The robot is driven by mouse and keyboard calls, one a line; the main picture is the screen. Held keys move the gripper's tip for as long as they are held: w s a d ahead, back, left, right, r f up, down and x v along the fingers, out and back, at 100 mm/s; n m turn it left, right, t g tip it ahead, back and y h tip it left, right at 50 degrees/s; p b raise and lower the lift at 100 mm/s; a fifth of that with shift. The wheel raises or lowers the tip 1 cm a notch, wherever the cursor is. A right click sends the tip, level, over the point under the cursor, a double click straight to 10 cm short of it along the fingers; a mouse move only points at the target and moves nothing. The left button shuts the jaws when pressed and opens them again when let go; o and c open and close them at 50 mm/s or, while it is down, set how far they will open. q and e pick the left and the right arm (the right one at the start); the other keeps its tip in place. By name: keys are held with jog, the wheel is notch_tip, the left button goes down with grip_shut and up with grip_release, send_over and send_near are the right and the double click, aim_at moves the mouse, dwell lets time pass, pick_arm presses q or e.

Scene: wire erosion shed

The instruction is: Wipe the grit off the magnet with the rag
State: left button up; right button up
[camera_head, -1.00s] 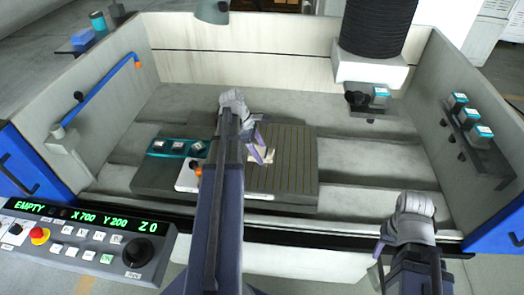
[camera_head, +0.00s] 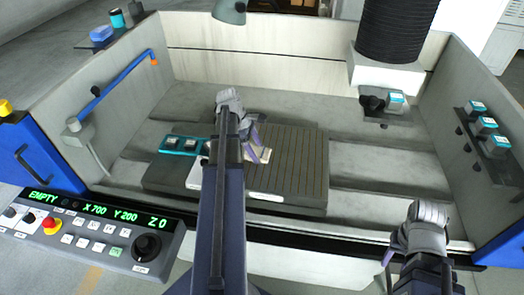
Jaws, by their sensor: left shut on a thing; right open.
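The magnet (camera_head: 300,165) appears to be the dark grooved plate on the block in the middle of the machine bed. My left gripper (camera_head: 257,151) is over its left part, shut on a cream rag (camera_head: 261,159). The rag shows as a small patch at the fingertips, at or just above the plate; I cannot tell if it touches. No grit can be made out at this size, and my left arm hides part of the plate's left side. My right gripper (camera_head: 387,256) is open and empty at the lower right, by the front edge of the machine.
A teal tray (camera_head: 169,151) with small blocks lies left of the plate, partly behind my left arm. A control panel (camera_head: 95,228) stands at the lower left. A black bellows column (camera_head: 403,30) hangs at the back right. Shelves with teal-topped blocks (camera_head: 487,125) line the right wall.

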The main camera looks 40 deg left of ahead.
pick_arm(q)
jog(key=shift+s+a, duration=0.4)
jog(key=shift+a, duration=0.3)
jog(key=shift+s+a+r, duration=0.1)
jog(key=shift+s+a, duration=0.35)
jog(key=shift+a, duration=0.3)
jog(key=shift+s+a, duration=0.4)
jog(key=shift+a, duration=0.3)
notch_tip(320, 180, up, 6)
jog(key=p, duration=0.6)
notch_tip(320, 180, up, 3)
jog(key=p, duration=0.3)
